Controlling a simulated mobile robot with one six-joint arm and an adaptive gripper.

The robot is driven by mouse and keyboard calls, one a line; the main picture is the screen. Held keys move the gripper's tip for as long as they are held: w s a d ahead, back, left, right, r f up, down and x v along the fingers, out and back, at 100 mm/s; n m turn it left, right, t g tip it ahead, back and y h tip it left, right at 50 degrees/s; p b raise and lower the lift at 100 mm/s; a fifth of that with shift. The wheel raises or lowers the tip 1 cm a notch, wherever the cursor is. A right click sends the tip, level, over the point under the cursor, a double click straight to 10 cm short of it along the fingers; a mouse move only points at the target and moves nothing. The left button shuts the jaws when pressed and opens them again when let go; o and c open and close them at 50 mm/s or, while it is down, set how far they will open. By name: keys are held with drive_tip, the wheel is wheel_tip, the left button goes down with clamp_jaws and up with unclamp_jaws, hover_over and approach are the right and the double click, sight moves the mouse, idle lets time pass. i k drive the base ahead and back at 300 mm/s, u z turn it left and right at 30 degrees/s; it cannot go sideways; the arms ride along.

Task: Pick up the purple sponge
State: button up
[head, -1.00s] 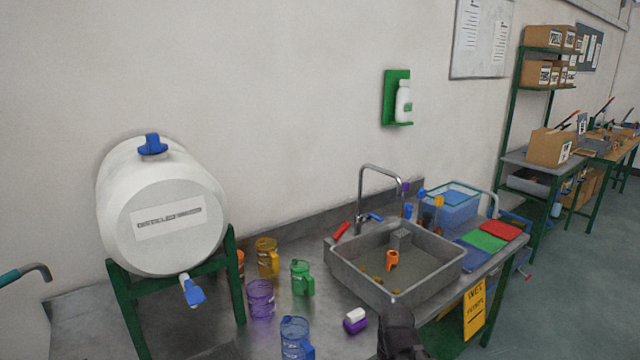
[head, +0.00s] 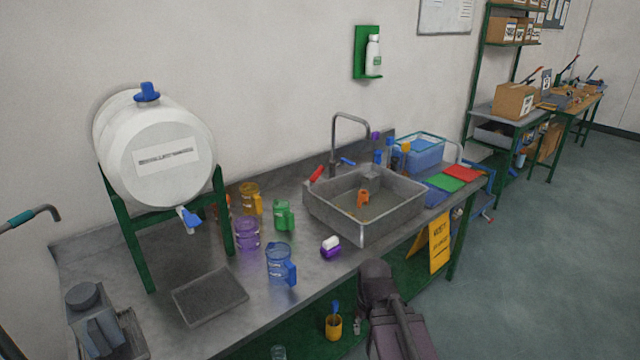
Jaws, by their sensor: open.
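The purple sponge (head: 330,250) is a small block, purple below with a white top part. It lies on the grey metal bench (head: 315,285) in the head view, just left of the sink's front corner. Nothing touches it that I can see. A dark part of my arm rises from the lower edge of the picture, in front of the bench and below right of the sponge. My gripper's fingers cannot be made out.
A blue jug (head: 280,264), a purple jug (head: 247,233) and a green jug (head: 284,215) stand left of the sponge. The sink (head: 395,222) is right of it. Open floor (head: 540,250) lies to the right.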

sight(331, 247)
drive_tip(key=k, duration=0.15)
drive_tip(key=z, duration=0.15)
drive_tip(key=i, duration=1.2)
drive_tip(key=u, duration=0.3)
